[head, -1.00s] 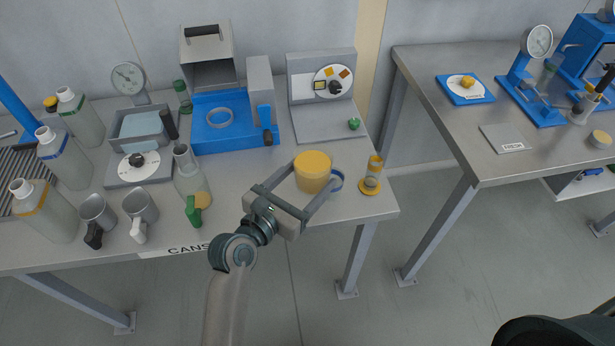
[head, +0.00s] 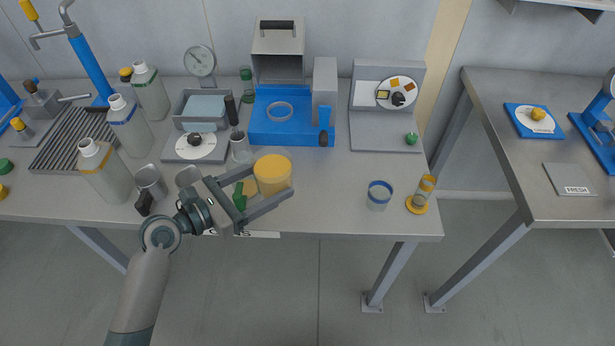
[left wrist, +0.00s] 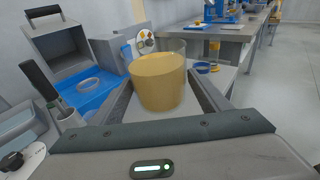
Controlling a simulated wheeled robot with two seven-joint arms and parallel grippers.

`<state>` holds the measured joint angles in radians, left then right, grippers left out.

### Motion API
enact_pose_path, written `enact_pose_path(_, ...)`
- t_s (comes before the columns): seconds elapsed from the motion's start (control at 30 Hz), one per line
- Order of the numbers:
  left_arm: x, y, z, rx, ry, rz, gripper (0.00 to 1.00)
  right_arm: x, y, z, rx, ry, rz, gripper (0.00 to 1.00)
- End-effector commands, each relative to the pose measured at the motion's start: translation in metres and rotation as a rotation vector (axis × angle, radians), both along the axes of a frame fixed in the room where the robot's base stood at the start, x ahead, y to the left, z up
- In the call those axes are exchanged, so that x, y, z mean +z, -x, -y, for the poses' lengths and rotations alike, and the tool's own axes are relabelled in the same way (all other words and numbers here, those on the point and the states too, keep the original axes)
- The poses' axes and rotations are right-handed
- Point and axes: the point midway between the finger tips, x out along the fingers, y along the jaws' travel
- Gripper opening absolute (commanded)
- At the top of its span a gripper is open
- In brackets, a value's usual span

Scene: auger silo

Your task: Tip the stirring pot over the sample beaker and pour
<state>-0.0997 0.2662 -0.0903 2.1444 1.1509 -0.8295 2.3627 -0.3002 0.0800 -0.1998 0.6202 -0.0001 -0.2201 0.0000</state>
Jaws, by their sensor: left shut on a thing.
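My left gripper (head: 268,186) is shut on the stirring pot (head: 273,176), a clear vessel filled with yellow-amber content. The pot looks upright, held above the front of the bench. In the left wrist view, the pot (left wrist: 158,82) sits between the two fingers, with a clear glass wall above the fill. The sample beaker, which I take to be the small blue-rimmed one (head: 378,199), stands near the bench's front edge, to the right of the pot and apart from it. Its blue rim (left wrist: 206,67) shows behind the pot in the left wrist view. My right gripper is out of view.
An amber sand timer (head: 421,194) stands right of the beaker. A blue machine with a ring (head: 280,111) and a dial panel (head: 387,108) stand behind. The bench between pot and beaker is clear.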

Motion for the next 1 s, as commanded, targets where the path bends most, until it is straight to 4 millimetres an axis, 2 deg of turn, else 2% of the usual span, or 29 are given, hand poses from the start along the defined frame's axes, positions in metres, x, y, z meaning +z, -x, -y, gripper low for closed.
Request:
enact_pose_path(0.03, 0.009, 0.002, -0.017, -0.008, -0.005, 0.004, 0.34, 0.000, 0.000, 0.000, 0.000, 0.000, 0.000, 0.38)
enact_pose_path(0.2, 0.036, 0.011, -0.057, -0.046, -0.006, 0.005, 0.34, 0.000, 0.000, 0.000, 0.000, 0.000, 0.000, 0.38)
enact_pose_path(0.4, 0.063, 0.020, -0.085, -0.084, -0.003, 0.003, 0.34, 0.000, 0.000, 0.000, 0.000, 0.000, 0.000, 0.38)
enact_pose_path(0.6, 0.075, 0.025, -0.095, -0.101, 0.002, 0.003, 0.34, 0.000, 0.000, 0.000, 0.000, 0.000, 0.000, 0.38)
enact_pose_path(0.9, 0.077, 0.026, -0.096, -0.103, 0.001, 0.002, 0.34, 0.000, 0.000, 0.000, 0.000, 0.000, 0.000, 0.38)
enact_pose_path(0.93, 0.077, 0.026, -0.096, -0.103, 0.002, 0.002, 0.34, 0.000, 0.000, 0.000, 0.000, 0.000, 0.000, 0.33)
enact_pose_path(1.0, 0.077, 0.026, -0.096, -0.103, 0.002, 0.002, 0.34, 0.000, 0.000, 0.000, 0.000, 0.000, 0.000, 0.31)
